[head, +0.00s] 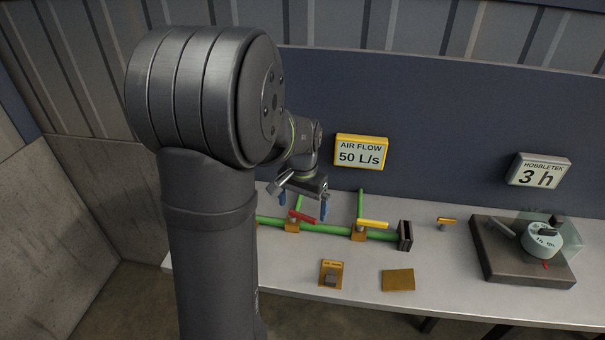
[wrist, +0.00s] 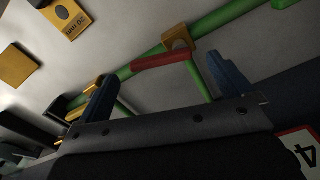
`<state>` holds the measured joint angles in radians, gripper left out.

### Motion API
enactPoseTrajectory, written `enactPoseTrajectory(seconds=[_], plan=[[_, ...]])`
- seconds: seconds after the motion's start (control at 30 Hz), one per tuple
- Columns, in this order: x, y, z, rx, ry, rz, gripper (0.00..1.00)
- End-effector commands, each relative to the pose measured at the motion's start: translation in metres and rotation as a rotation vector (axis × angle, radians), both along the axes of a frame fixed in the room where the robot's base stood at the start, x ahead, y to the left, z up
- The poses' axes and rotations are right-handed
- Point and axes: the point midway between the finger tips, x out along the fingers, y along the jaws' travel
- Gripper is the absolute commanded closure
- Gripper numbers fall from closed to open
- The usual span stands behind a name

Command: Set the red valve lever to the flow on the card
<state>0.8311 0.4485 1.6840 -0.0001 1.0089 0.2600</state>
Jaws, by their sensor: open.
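The red lever (head: 301,217) sits on a brass valve on the green pipe (head: 330,229) and lies roughly along the pipe. The card (head: 361,152) on the back wall has a yellow frame and reads "AIR FLOW 50 L/s". My gripper (head: 303,207) is open over the red lever, with one blue finger to each side. In the wrist view the red lever (wrist: 160,61) shows between the two spread fingertips of my gripper (wrist: 161,66). The height gap between fingertips and lever is hard to tell. Part of the pipe is hidden behind my arm.
A yellow lever (head: 373,224) sits on another valve to the right. A brown plate (head: 398,280) and a labelled block (head: 331,273) lie in front of the pipe.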

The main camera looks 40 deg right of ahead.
Motion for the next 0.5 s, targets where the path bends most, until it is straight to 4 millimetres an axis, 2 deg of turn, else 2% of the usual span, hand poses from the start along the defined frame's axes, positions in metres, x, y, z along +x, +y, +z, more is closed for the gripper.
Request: enactPoseTrajectory(seconds=[0.3,0.5], plan=[[0.001,-0.001,0.080,-0.005,-0.005,0.000,0.04],[0.000,0.000,0.122,-0.003,-0.003,0.000,0.04]])
